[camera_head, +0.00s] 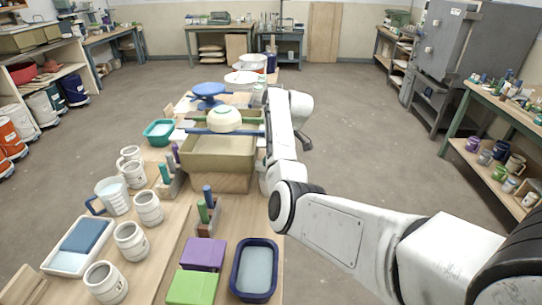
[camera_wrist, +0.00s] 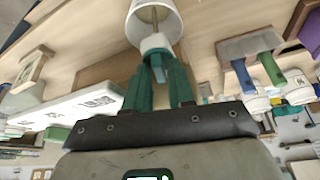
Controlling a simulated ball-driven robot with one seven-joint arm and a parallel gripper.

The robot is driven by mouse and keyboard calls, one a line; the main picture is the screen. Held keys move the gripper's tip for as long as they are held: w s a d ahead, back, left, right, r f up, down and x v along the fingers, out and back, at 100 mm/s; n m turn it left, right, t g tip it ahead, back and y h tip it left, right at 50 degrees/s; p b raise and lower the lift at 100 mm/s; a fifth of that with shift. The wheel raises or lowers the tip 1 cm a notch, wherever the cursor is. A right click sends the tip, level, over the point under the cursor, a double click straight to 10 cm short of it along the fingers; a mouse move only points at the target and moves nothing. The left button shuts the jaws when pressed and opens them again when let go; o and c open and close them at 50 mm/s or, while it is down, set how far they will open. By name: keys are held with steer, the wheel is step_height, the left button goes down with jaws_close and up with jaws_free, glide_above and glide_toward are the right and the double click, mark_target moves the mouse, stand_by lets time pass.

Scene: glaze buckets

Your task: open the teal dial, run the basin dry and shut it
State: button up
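The olive basin (camera_head: 215,178) stands on a wooden block on the table in the head view. A pale surface shows inside it, and a cream bowl rests on blue and green bars across its top. My arm reaches along the basin's right side, and my gripper is hidden there. In the wrist view my gripper (camera_wrist: 157,72) has its teal-green fingers at a white-collared fitting (camera_wrist: 155,42). The fitting is in front of a white cup-like vessel with a thin rod in it. I cannot make out the teal dial apart from the fingers, nor whether they grip it.
A navy tub (camera_head: 236,270), purple block (camera_head: 203,254) and green block (camera_head: 192,288) are at the table's front. Several white mugs and a pale jug (camera_head: 113,195) stand left. A holder with blue and green handles (camera_wrist: 250,46) is right in the wrist view.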

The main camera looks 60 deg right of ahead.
steer(key=shift+o, duration=1.2)
